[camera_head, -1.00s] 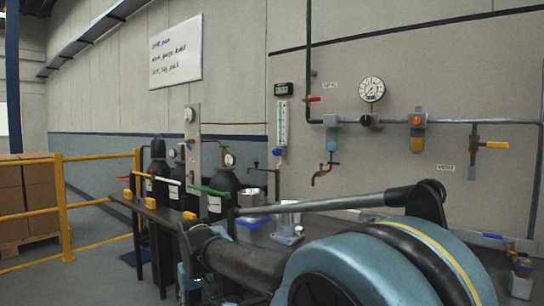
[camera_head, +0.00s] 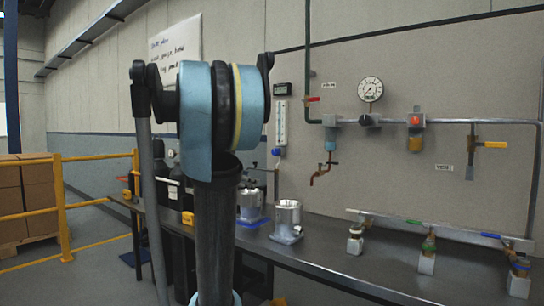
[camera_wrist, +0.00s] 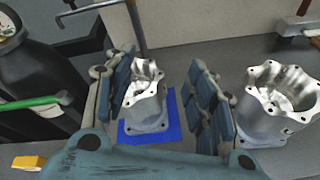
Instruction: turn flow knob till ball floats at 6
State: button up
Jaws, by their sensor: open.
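The flowmeter (camera_head: 281,123), a clear upright tube with a scale, is fixed to the wall in the head view, just right of my raised arm. Its blue flow knob (camera_head: 277,151) shows at the tube's lower end. The ball and the scale numbers are too small to read. My gripper (camera_wrist: 161,72) is open and empty in the wrist view, with its blue-grey pads apart. A silver housing (camera_wrist: 144,107) appears between the pads, lower down on the bench. The knob is not clearly visible in the wrist view, and my arm hides the gripper in the head view.
A second housing (camera_wrist: 274,104) stands right of the first, which sits on a blue mat (camera_wrist: 170,130). Dark gas cylinders (camera_wrist: 38,70) stand at left, with a green handle (camera_wrist: 35,103). A copper tap (camera_head: 324,172) juts from the wall. The bench (camera_head: 340,255) has free room at centre right.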

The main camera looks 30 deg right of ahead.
aim_at(274, 152)
jog(key=w+d+r+n+t+h, duration=0.1)
jog(key=w+d+r+n+h, duration=0.2)
jog(key=w+d+r+n, duration=0.45)
jog(key=x, duration=0.5)
jog(key=w+r+x, duration=0.1)
jog(key=x, duration=0.4)
jog(key=w+r+x, duration=0.1)
jog(key=x, duration=0.5)
jog(key=shift+a+r, duration=0.1)
jog(key=shift+a, duration=0.15)
